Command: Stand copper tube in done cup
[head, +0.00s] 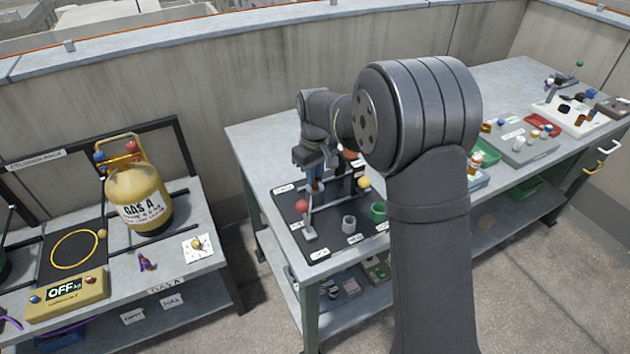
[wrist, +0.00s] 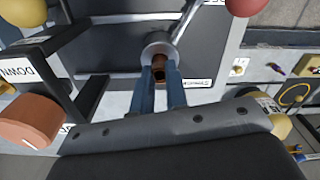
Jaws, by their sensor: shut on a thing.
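My gripper (head: 316,184) points down over the dark panel on the middle bench. In the wrist view its two blue fingers (wrist: 160,90) are shut on the short brown copper tube (wrist: 159,68). A round grey, ring-like piece (wrist: 155,42) shows right at the tube's far end; I cannot tell whether the tube is inside it or above it. In the head view a grey cup (head: 348,224) and a green cup (head: 378,211) stand on the panel, in front and to the right of my gripper. Their labels are too small to read, so I cannot tell which is the done cup.
A red ball knob (head: 302,206) and a yellow ball knob (head: 364,183) stand close to my gripper on the dark panel (head: 290,216). Trays and small parts fill the bench to the right. A yellow gas cylinder (head: 138,195) stands on the separate left bench.

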